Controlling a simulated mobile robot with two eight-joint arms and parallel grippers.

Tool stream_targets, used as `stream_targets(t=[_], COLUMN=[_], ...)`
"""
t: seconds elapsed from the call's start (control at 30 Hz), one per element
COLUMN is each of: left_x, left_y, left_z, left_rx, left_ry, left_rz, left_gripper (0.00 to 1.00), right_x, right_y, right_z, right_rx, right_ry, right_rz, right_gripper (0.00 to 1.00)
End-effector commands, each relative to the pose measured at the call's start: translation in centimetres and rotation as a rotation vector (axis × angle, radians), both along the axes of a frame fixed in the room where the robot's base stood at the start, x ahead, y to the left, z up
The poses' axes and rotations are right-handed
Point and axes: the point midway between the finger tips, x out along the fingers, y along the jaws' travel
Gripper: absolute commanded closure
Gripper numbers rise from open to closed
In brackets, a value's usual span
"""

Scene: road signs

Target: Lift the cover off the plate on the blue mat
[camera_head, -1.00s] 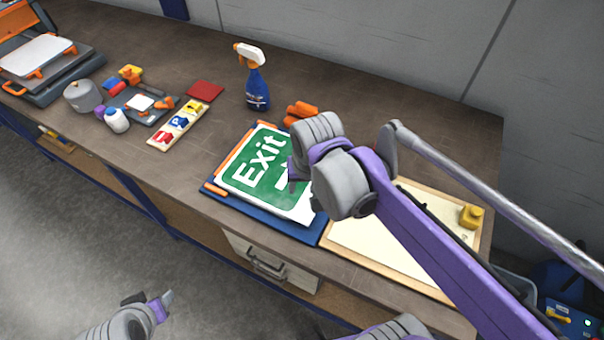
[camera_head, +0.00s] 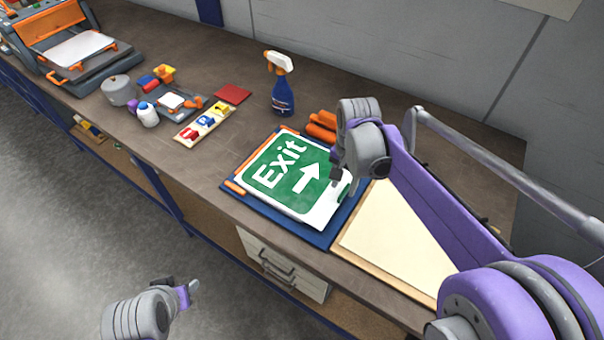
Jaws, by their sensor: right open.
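A plate with a green and white Exit sign and arrow (camera_head: 288,172) lies flat on the blue mat (camera_head: 318,238). A separate cover is hard to tell from the plate's printed face. My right gripper (camera_head: 338,178) is open over the plate's right end, beside the arrow tip, and hides part of that edge. I cannot tell if it touches the plate. My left gripper (camera_head: 191,288) is low at the front, away from the bench, and I cannot tell its jaw state.
Orange rolls (camera_head: 322,126) lie behind the mat, and a blue spray bottle (camera_head: 281,88) stands at the back. A cream board in a wooden frame (camera_head: 392,238) lies right of the mat, under my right arm. A colored sign strip (camera_head: 203,124) and small tools lie to the left.

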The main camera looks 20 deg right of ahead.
Motion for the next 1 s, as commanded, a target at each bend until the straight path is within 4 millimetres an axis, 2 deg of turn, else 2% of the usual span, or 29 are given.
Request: stream_targets(t=[0.2, 0.3, 0.5, 0.57, 0.77, 0.8, 1.0], left_x=[0.0, 0.0, 0.0, 0.0, 0.0, 0.0, 0.0], left_y=[0.0, 0.0, 0.0, 0.0, 0.0, 0.0, 0.0], left_z=[0.0, -0.1, 0.0, 0.0, 0.0, 0.0, 0.0], left_rx=[0.000, 0.000, 0.000, 0.000, 0.000, 0.000, 0.000], left_ry=[0.000, 0.000, 0.000, 0.000, 0.000, 0.000, 0.000], left_rz=[0.000, 0.000, 0.000, 0.000, 0.000, 0.000, 0.000], left_gripper=[0.50, 0.50, 0.50, 0.50, 0.50, 0.50, 0.50], right_x=[0.3, 0.3, 0.3, 0.3, 0.3, 0.3, 0.3], right_y=[-0.2, -0.2, -0.1, -0.1, -0.1, -0.1, -0.1], right_z=[-3.2, -3.9, -3.9, -3.9, -3.9, -3.9, -3.9], right_rx=[-0.001, -0.002, -0.001, -0.001, -0.001, -0.001, -0.001], right_ry=[-0.001, -0.001, -0.002, -0.002, -0.002, -0.002, -0.002], right_rz=[0.000, 0.000, 0.000, 0.000, 0.000, 0.000, 0.000], right_gripper=[0.54, 0.54, 0.54, 0.61, 0.97, 1.00, 1.00])
